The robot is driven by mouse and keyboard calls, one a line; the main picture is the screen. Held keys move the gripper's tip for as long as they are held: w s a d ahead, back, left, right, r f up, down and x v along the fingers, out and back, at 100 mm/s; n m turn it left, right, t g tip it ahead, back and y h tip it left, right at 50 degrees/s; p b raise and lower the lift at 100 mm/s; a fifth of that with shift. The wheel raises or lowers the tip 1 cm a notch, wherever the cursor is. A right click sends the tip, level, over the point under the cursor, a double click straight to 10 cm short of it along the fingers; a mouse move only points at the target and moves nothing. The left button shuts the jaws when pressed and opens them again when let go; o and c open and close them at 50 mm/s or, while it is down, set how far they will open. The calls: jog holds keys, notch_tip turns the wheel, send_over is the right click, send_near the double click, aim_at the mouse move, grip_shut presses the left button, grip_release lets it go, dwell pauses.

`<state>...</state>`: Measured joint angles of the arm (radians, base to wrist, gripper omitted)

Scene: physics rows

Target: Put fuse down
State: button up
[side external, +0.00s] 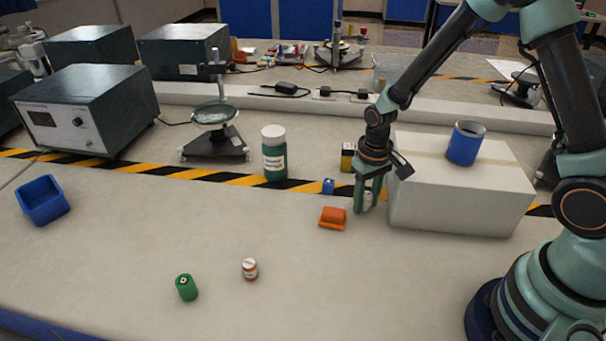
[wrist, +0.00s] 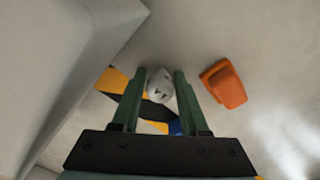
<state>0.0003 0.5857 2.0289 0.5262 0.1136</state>
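A small whitish cylinder with a dark mark, which I take to be the fuse (wrist: 160,84), is between the two fingers of my gripper (wrist: 160,76) in the wrist view. The fingers lie close along both its sides. In the side view my gripper (side external: 368,208) points down left of the white box, and the fuse (side external: 367,201) shows pale between the green fingers, low near the table. The fingers partly hide it. I cannot tell whether its underside touches the table.
A white box (side external: 455,195) bearing a blue cup (side external: 466,144) stands close right. An orange block (side external: 333,218), blue cube (side external: 328,186), yellow-black block (side external: 347,157) and green jar (side external: 274,155) are nearby.

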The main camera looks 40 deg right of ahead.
jog(key=shift+o, duration=0.5)
notch_tip(320, 180, up, 12)
notch_tip(320, 180, up, 7)
jog(key=t, duration=0.2)
send_over(367, 194)
jog(key=s, duration=0.3)
jog(key=s+r+n+t, duration=0.1)
jog(key=s+r+t, duration=0.2)
jog(key=s+r, duration=0.2)
jog(key=shift+r, duration=0.15)
jog(key=shift+o, duration=0.5)
jog(key=shift+s+r+t, duration=0.2)
jog(key=shift+s+t, duration=0.1)
jog(key=shift+s, duration=0.2)
